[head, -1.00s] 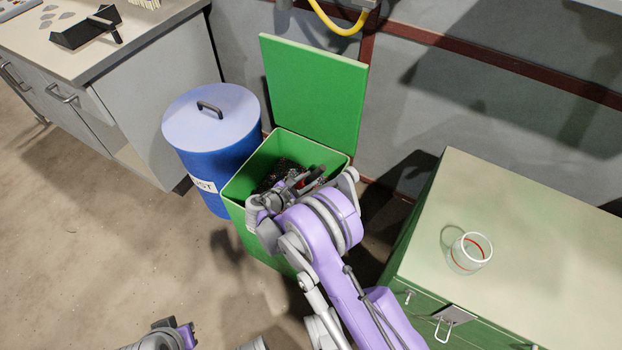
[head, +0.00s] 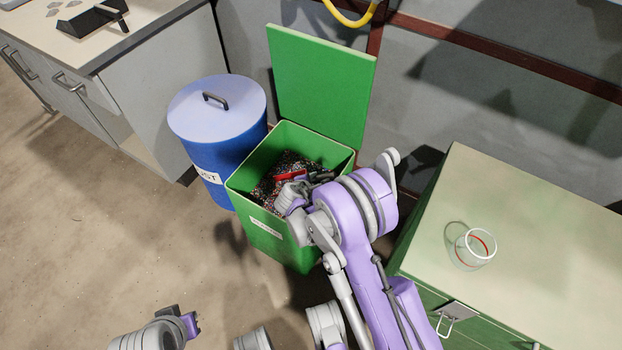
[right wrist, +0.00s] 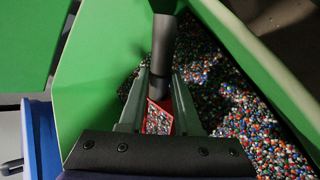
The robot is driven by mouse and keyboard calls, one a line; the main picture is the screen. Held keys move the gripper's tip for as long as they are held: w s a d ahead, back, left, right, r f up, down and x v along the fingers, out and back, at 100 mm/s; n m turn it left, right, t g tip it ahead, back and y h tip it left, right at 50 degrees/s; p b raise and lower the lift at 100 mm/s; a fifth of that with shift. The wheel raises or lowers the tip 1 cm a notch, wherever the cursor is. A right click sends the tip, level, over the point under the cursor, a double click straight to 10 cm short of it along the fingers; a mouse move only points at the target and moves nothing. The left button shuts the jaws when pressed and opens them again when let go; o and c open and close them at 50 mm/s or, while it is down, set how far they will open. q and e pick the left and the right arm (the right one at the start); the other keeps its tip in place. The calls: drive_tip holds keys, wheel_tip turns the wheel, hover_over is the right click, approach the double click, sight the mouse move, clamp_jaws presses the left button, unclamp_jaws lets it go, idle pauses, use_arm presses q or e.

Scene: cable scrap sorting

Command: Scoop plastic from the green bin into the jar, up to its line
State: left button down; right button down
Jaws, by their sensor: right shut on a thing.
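The green bin (head: 262,205) stands open with mixed coloured plastic granules (head: 270,185) inside. My right gripper (head: 297,190) reaches into the bin and is shut on the dark handle of the red scoop (head: 289,174). In the right wrist view the fingers (right wrist: 158,95) close around the dark handle (right wrist: 164,50). Part of the red scoop (right wrist: 151,128) shows between them, with granules visible within its outline; how full it is cannot be told. The clear jar (head: 475,248) with a red line stands upright on the green cabinet and looks empty.
The bin's raised lid (head: 320,85) stands behind it. A blue drum (head: 215,140) with a grey lid is close on its left. The green cabinet (head: 540,220) is to the right. A workbench (head: 150,50) with a black tray (head: 92,20) is at upper left.

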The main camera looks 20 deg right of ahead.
drive_tip(key=s+d+r+m+y+p, duration=0.1)
drive_tip(key=r+p, duration=0.3)
drive_tip(key=r, duration=0.4)
drive_tip(key=s+d+r+m+t+y+p, duration=0.1)
drive_tip(key=d+r+p, duration=0.3)
drive_tip(key=r, duration=0.4)
drive_tip(key=shift+d+y, duration=0.2)
drive_tip(key=shift+y, duration=0.7)
idle(0.7)
drive_tip(key=shift+s, duration=0.1)
